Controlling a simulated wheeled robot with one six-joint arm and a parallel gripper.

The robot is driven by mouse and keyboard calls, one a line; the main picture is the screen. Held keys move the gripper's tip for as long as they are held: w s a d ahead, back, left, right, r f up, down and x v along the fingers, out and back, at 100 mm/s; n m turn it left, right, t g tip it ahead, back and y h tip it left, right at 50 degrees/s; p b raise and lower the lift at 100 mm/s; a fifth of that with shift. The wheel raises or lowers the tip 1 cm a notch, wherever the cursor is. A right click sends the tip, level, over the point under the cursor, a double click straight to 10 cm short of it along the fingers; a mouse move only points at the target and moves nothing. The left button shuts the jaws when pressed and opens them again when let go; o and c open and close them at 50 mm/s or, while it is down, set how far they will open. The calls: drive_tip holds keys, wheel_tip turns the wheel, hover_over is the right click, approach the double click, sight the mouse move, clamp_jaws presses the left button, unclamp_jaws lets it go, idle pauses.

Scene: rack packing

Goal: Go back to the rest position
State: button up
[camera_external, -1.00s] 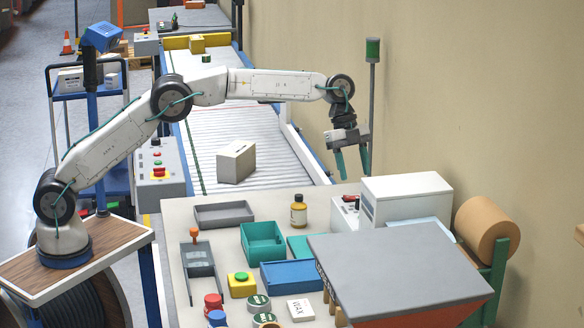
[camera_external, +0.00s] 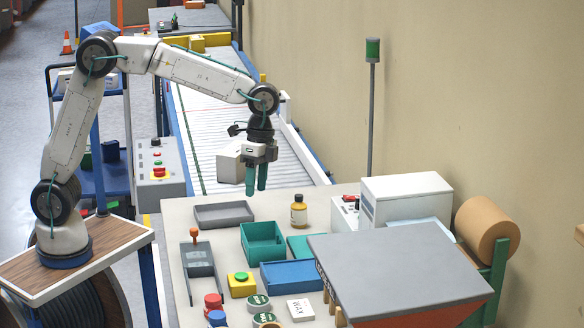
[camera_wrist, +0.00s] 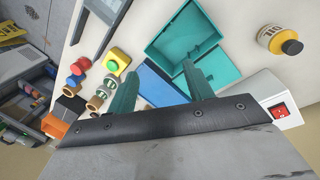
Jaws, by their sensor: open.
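My gripper (camera_external: 256,178) points straight down above the far side of the table in the outside view, over the near end of the conveyor and behind the teal bin. Its two green fingers are apart and empty. In the wrist view my gripper (camera_wrist: 155,85) shows its fingers spread, with nothing between them, over the teal and blue bins. My arm reaches up from its wooden stand and over to the right, bent at the elbow.
A pale box (camera_external: 230,163) sits on the conveyor (camera_external: 212,110), partly hidden behind my gripper. The table holds a grey tray (camera_external: 224,214), teal bin (camera_external: 263,241), blue bin (camera_external: 290,277), yellow bottle (camera_external: 299,212) and white machine (camera_external: 405,200). A green-topped pole (camera_external: 372,100) stands right.

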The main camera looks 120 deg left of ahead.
drive_tip(key=s+d+m+y, duration=0.1)
drive_tip(key=s+d, duration=1.2)
drive_tip(key=s, duration=0.3)
drive_tip(key=s+d+r+m+t+y, duration=0.1)
drive_tip(key=s+d, duration=1.2)
drive_tip(key=s, duration=0.2)
drive_tip(key=shift+s+d, duration=0.2)
drive_tip(key=shift+s, duration=0.15)
drive_tip(key=shift+r, duration=0.1)
